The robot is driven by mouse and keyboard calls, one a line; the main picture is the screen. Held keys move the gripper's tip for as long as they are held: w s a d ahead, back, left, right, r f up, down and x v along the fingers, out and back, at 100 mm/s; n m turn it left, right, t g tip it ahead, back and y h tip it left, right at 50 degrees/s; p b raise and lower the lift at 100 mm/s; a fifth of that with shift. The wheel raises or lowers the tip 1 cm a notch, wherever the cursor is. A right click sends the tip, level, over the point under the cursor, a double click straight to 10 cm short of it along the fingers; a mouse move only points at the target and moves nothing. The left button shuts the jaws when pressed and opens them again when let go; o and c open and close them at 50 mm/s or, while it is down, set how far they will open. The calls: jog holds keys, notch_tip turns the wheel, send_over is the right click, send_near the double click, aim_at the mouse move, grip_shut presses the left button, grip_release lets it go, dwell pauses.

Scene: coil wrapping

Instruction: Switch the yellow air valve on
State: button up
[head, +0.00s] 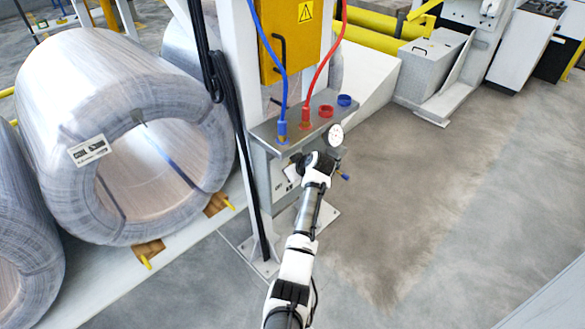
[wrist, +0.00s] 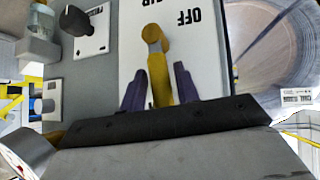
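The yellow air valve handle (wrist: 157,66) shows in the wrist view against a white label plate (wrist: 187,52). The plate reads OFF beside the handle, with other lettering partly covered by it. My gripper (wrist: 160,84) is open, with one dark finger on each side of the handle and a narrow gap on both sides. The handle's near end reaches down between the fingers toward the palm. In the head view my gripper (head: 306,162) is at the grey panel below the shelf. My arm and gripper hide the valve there.
A grey shelf (head: 268,132) with blue and red hoses stands just above my gripper. A round gauge (head: 336,134) is close at its right. Large wire coils (head: 70,105) lie at the left. The floor (head: 430,190) at the right is clear.

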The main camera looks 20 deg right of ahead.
jog(key=shift+o, duration=0.8)
jog(key=shift+r, duration=0.1)
jog(key=b+v, duration=0.2)
jog(key=v, duration=1.1)
jog(key=shift+s+r, duration=0.15)
jog(key=shift+s, duration=0.1)
